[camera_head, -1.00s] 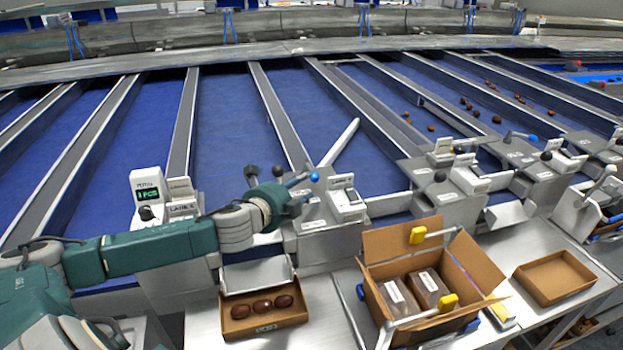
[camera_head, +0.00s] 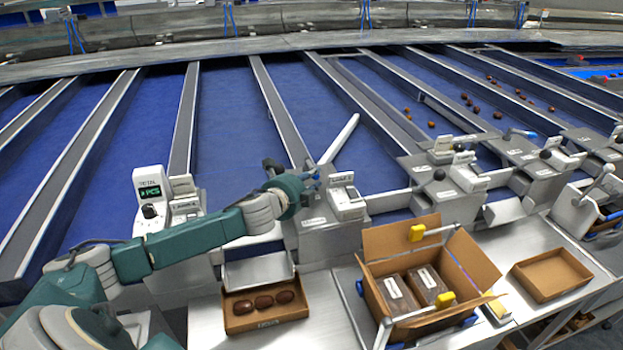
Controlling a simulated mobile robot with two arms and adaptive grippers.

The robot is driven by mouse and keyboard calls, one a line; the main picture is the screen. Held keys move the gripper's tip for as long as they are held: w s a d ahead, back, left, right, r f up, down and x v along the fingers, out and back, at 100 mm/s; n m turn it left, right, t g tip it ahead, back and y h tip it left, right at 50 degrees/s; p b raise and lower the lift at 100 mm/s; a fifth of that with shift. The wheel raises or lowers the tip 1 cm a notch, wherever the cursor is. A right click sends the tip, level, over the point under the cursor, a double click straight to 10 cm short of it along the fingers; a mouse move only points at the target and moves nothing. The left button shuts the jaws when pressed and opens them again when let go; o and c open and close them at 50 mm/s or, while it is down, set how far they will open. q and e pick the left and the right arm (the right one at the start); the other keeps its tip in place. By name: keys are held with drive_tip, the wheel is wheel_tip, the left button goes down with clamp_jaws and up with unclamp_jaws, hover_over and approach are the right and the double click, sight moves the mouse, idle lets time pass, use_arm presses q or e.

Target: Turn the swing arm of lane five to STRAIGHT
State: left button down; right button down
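A white swing arm (camera_head: 339,140) stands slanted across a blue lane, its far end up and to the right. Its near end meets a grey control block (camera_head: 328,236) with a small labelled box (camera_head: 346,200); the lane number is too small to read surely. My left gripper (camera_head: 308,178) is at the top of this block, at the foot of the swing arm. A bit of blue shows at its fingertips, where the blue-knobbed handle is. The fingers are mostly hidden by the wrist, so their opening and any grip cannot be told. My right gripper is not in view.
A counter display (camera_head: 150,193) stands left of my forearm. Below are a small tray of dates (camera_head: 264,322), an open carton (camera_head: 402,240) with packs, and an empty tray (camera_head: 551,276). Further blocks with handles stand to the right. Several dates lie on right-hand lanes.

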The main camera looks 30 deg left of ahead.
use_arm(q)
drive_tip(key=shift+w+d+r+n+y, duration=0.3)
drive_tip(key=shift+w+d+n+y, duration=0.3)
drive_tip(key=shift+n+y, duration=0.15)
drive_tip(key=c, duration=1.8)
unclamp_jaws()
drive_tip(key=shift+o, duration=0.9)
drive_tip(key=shift+d, duration=0.1)
drive_tip(key=shift+s, duration=0.25)
drive_tip(key=v, duration=1.1)
drive_tip(key=shift+s+d+r, duration=0.15)
drive_tip(key=shift+s, duration=0.05)
